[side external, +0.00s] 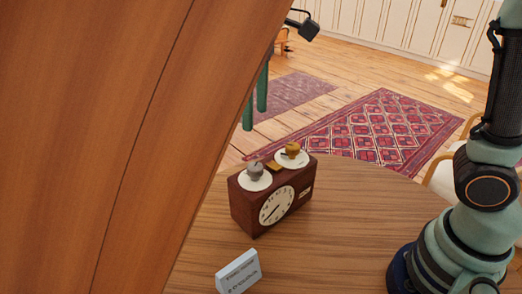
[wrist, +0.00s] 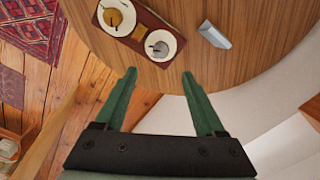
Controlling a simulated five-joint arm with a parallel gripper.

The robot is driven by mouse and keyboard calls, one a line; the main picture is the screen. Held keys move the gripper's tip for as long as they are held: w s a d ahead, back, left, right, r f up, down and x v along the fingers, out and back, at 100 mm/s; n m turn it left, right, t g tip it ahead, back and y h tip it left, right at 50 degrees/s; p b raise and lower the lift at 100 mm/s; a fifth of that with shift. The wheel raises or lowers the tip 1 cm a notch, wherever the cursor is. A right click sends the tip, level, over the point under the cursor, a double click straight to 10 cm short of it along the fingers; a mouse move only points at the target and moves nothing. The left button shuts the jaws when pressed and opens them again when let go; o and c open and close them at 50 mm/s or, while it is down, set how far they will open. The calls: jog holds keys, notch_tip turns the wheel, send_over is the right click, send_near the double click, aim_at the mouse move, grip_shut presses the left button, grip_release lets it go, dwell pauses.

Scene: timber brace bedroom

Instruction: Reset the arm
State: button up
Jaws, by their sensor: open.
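My gripper (wrist: 158,75) is open and empty in the wrist view, its two green fingers apart over the edge of the round wooden table (wrist: 255,60). In the side view my arm stands at the right, and my gripper is out of that picture. A brown box with a clock face (side external: 275,195) stands on the table (side external: 335,255). On its top are two white dishes, one with a grey knob-like object (side external: 255,170) and one with a gold one (side external: 292,148). In the wrist view the box (wrist: 150,20) lies beyond my fingertips.
A small light sign (side external: 238,271) stands in front of the clock box; it also shows in the wrist view (wrist: 214,34). A large wooden panel (side external: 90,130) blocks the left of the side view. A red patterned rug (side external: 365,130) lies on the floor behind. The table right of the box is clear.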

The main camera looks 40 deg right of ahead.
jog(key=s+d+f+m+t, duration=0.1)
jog(key=s+d+m+t, duration=0.1)
jog(key=d, duration=0.5)
jog(key=s+d+f+m+t, duration=0.1)
jog(key=s+d+m+t, duration=0.2)
jog(key=s+d, duration=0.3)
jog(key=shift+s+d+f+m, duration=0.2)
jog(key=shift+d+f+m, duration=0.1)
jog(key=shift+d+m, duration=0.3)
